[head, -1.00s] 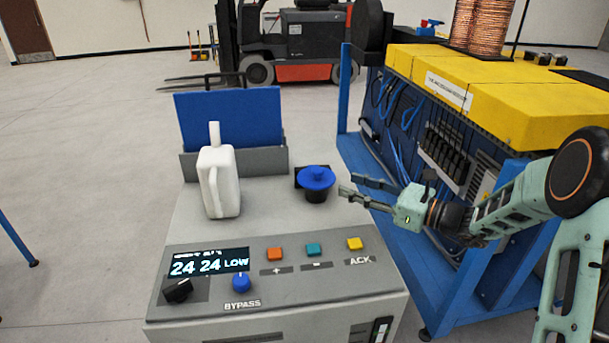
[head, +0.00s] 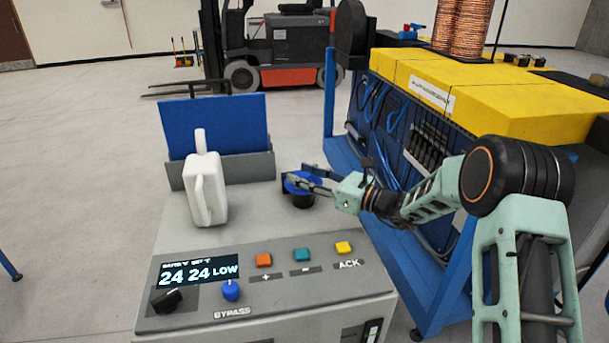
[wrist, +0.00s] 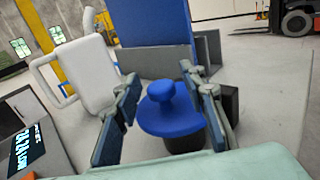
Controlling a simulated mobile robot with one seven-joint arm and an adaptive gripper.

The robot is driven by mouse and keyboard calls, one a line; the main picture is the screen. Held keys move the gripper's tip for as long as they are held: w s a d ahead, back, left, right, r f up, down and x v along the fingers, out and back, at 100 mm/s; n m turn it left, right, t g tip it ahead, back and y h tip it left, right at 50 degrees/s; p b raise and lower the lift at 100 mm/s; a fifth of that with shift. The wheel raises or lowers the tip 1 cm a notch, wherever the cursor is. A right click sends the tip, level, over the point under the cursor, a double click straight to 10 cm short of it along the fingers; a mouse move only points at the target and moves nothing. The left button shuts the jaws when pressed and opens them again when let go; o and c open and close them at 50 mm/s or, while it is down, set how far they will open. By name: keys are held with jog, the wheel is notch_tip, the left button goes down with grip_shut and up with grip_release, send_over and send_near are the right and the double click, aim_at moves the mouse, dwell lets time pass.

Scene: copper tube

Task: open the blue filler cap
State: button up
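The blue filler cap (head: 297,183) sits on its black filler neck (head: 302,200) at the back right of the grey machine top. In the wrist view the cap (wrist: 172,118) shows a round knob on a wider disc. My gripper (head: 305,181) is at the cap, with its fingers reaching across it from the right. In the wrist view my gripper (wrist: 165,95) is open, one finger on each side of the cap. A gap shows on the left of the cap; the right finger is close to its edge, and I cannot tell whether it touches.
A white jug (head: 206,190) stands left of the cap, also in the wrist view (wrist: 88,72). A blue panel (head: 215,125) rises behind. The front panel has a display (head: 198,272), coloured buttons and a blue bypass knob (head: 231,289). A yellow-topped bench (head: 480,95) stands right.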

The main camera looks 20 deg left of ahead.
grip_shut()
jog(key=shift+r, duration=0.1)
dwell(0.4)
